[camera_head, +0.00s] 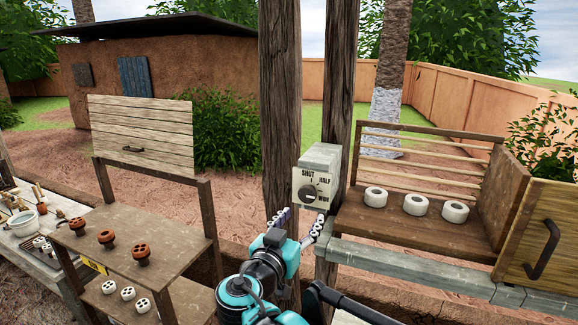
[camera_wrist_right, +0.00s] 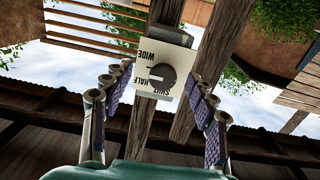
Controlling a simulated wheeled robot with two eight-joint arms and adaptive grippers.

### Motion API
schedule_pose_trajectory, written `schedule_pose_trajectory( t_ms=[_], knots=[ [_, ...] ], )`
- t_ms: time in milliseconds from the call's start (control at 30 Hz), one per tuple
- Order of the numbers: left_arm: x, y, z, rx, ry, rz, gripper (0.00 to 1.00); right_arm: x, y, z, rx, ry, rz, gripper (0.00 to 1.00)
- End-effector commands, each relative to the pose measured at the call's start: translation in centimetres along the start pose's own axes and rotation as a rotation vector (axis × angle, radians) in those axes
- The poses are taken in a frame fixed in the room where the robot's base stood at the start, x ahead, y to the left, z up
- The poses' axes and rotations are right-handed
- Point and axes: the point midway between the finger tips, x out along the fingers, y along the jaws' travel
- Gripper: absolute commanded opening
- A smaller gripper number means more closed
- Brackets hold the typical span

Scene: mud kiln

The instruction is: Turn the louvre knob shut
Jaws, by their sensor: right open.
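The louvre knob (camera_head: 308,193) is a dark round dial on a pale plate (camera_head: 299,178) marked SHUT, HALF and WIDE. The plate is on a grey box (camera_head: 322,160) at a wooden post. The knob's exact setting is too small to read surely; it seems turned to the WIDE side. My right gripper (camera_head: 301,217) is open and empty, just below and in front of the knob. In the right wrist view the knob (camera_wrist_right: 161,77) appears upside down, between and beyond the open fingers (camera_wrist_right: 152,88), not touched by them. My left gripper is out of view.
Two wooden posts (camera_head: 281,110) stand behind the knob. To the right is a slatted rack (camera_head: 400,230) with white rings (camera_head: 415,204) and a handled wooden panel (camera_head: 550,225). To the left is a shelf (camera_head: 135,225) with brown clay pieces (camera_head: 107,238). Free air lies before the knob.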

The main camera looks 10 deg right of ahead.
Motion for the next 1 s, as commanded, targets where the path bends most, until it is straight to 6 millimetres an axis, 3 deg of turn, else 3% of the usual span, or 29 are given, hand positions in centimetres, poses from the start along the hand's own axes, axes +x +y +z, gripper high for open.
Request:
schedule_pose_trajectory(
  t_ms=[33,133,633,1000],
  knots=[
    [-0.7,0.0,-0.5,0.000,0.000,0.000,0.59,-0.2,-0.6,-1.5,0.012,0.021,-0.006,0.58],
    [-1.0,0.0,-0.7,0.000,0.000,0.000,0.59,-0.1,-1.0,-2.3,0.028,0.045,-0.009,0.58],
    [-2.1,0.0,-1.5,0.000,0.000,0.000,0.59,6.8,-1.1,-2.6,0.030,0.047,-0.008,0.58],
    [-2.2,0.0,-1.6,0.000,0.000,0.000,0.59,7.5,-1.1,-2.5,0.029,0.046,-0.010,0.58]
  ],
)
